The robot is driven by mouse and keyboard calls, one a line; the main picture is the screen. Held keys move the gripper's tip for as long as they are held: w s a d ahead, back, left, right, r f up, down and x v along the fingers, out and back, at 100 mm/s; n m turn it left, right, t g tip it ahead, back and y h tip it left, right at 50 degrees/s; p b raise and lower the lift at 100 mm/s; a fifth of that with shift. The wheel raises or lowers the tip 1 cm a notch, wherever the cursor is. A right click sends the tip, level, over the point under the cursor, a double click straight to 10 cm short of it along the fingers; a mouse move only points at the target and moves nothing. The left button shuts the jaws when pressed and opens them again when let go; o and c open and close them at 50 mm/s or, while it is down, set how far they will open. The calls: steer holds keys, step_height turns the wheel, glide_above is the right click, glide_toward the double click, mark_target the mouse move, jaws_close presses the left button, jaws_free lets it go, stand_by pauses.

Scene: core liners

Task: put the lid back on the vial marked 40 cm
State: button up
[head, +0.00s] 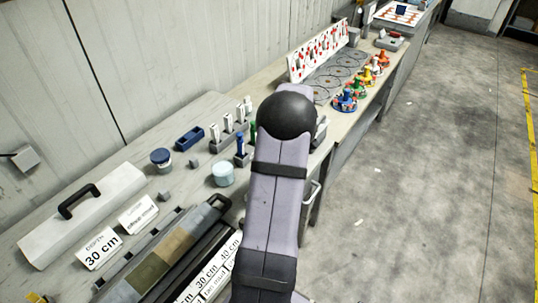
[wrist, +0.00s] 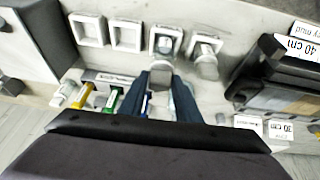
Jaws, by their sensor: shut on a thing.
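My gripper (wrist: 161,88) shows in the wrist view, with two dark blue fingers closed around a small pale grey piece (wrist: 160,98), which may be the lid. The fingers largely hide it. Just beyond them is a square pale holder (wrist: 165,33) with something grey in it. To its right, another holder (wrist: 205,42) has a grey, capped-looking piece (wrist: 207,68) standing in it. I cannot read a mark on any vial. In the head view my arm hides my gripper; white upright pieces (head: 228,123) stand in grey blocks to its left.
In the wrist view, two square holders (wrist: 88,30) at left look empty. A black tray with a 40 cm card (wrist: 297,47) is at right. In the head view, a core tray (head: 165,255) and jars (head: 223,175) occupy the bench.

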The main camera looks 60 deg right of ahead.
steer(key=shift+f+b, duration=1.25)
steer(key=shift+f, duration=0.3)
steer(key=shift+f+b, duration=0.15)
steer(key=shift+b, duration=1.15)
stand_by(1.8)
stand_by(0.4)
steer(key=o, duration=1.5)
steer(key=shift+o, duration=0.2)
steer(key=shift+r+p, duration=1.95)
steer(key=shift+r, duration=1.6)
jaws_close()
